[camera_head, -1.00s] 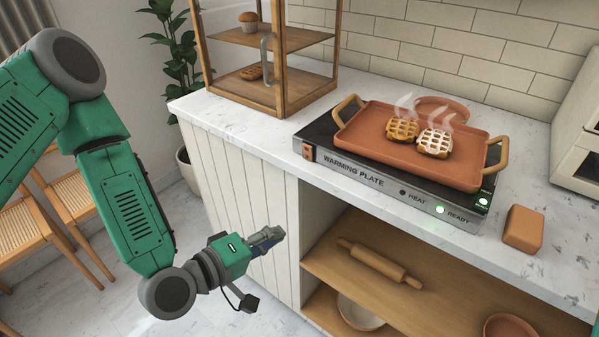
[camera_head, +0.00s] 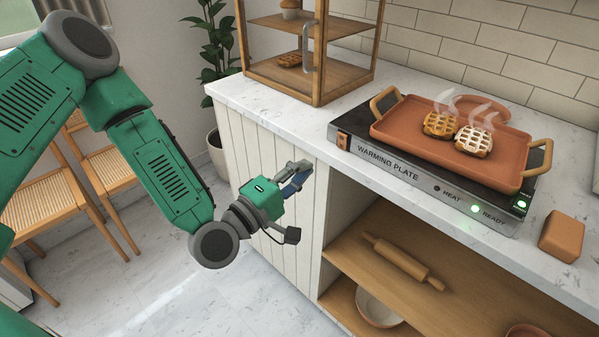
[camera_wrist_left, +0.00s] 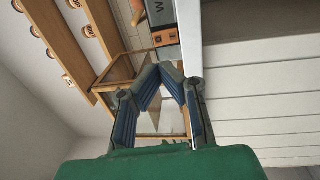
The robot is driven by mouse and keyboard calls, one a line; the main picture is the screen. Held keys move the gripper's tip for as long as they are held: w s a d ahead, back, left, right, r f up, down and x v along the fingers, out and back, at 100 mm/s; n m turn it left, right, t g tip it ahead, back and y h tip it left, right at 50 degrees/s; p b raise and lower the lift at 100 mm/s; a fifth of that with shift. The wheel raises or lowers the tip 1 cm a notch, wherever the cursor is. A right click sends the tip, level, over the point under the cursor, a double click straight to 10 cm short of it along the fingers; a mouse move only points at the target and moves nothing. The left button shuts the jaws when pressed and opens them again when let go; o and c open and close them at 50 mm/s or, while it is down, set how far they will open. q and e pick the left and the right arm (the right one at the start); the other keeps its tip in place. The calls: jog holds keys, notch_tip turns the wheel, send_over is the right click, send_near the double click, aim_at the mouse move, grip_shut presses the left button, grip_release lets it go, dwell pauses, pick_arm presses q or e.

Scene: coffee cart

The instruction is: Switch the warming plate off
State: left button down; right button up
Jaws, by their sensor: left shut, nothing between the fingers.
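The warming plate (camera_head: 400,178) is a dark, flat appliance on the counter. A copper-coloured switch (camera_head: 343,140) sits at the left end of its front face. Its READY light (camera_head: 475,209) glows green; the HEAT light (camera_head: 437,188) is dark. A terracotta tray (camera_head: 400,133) with two steaming waffles (camera_head: 474,141) rests on top. My left gripper (camera_head: 302,174) is shut and empty, in front of the counter's edge, left of and below the switch, apart from it. The left wrist view shows its fingers (camera_wrist_left: 170,70) meeting and the switch (camera_wrist_left: 165,37) beyond them. My right gripper is not in view.
A wooden display cabinet (camera_head: 317,84) stands on the counter left of the plate. A terracotta block (camera_head: 562,236) lies to its right. The open shelf below holds a rolling pin (camera_head: 402,262) and bowl (camera_head: 375,308). The counter's front edge lies between gripper and plate.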

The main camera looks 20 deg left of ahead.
aim_at(342, 138)
pick_arm(q)
jog(key=x, duration=0.9)
jog(key=shift+w+d, duration=0.2)
jog(key=shift+d, duration=0.15)
jog(key=shift+w, duration=0.1)
jog(key=shift+a, duration=0.2)
jog(key=shift+w+r, duration=0.15)
jog(key=shift+w, duration=0.15)
jog(key=shift+d, duration=0.1)
